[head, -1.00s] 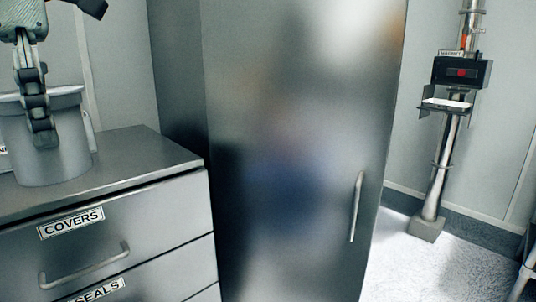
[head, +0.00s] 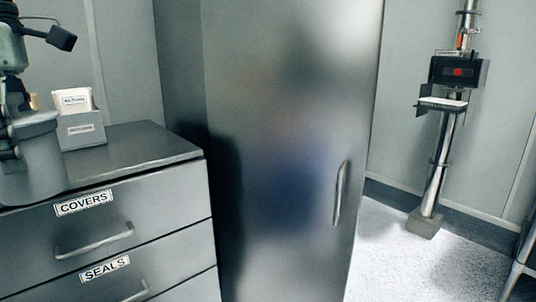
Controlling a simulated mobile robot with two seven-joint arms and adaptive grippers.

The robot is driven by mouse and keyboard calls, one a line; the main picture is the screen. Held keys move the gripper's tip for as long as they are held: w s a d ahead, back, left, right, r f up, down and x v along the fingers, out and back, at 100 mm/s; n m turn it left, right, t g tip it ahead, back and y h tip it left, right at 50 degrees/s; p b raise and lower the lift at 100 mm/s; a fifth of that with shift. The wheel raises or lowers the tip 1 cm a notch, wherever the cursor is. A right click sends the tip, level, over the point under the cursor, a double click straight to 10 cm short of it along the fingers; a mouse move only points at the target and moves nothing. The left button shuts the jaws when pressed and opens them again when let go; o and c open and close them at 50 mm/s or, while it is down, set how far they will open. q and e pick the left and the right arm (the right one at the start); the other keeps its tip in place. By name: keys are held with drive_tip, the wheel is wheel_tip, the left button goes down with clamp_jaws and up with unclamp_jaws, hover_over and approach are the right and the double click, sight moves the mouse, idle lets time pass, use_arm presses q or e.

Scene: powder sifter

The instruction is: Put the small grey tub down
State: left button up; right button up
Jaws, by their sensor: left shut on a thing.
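The small grey tub (head: 42,165) is at the left edge of the head view, upright, over the front left of the steel drawer unit's top. My left gripper (head: 8,158) is shut on the tub's near left side and partly cut off by the picture's edge. The tub's base shows close to the top's front edge. I cannot tell whether it touches the surface. My right gripper is not in view.
A grey holder (head: 84,132) with white labelled cards stands behind the tub on the drawer unit's top (head: 150,146). The top is clear to the right. A tall steel cabinet (head: 280,150) stands beside it. The drawers below read COVERS and SEALS.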

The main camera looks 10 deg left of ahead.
use_arm(q)
drive_tip(key=a+f+m, duration=0.2)
drive_tip(key=f+m, duration=0.2)
drive_tip(key=f, duration=0.4)
drive_tip(key=a+f+m, duration=0.3)
drive_tip(key=f, duration=0.6)
drive_tip(key=w+d+f+m, duration=0.5)
drive_tip(key=d+f+m, duration=0.3)
drive_tip(key=d+f, duration=0.1)
drive_tip(key=w+d+f+m, duration=0.2)
drive_tip(key=d+m, duration=0.4)
drive_tip(key=d, duration=0.2)
drive_tip(key=w+d+f+m, duration=0.2)
drive_tip(key=d+m, duration=0.4)
drive_tip(key=d, duration=0.3)
drive_tip(key=shift+w+d+f, duration=0.25)
drive_tip(key=shift+w+f, duration=0.1)
drive_tip(key=shift+w, duration=0.4)
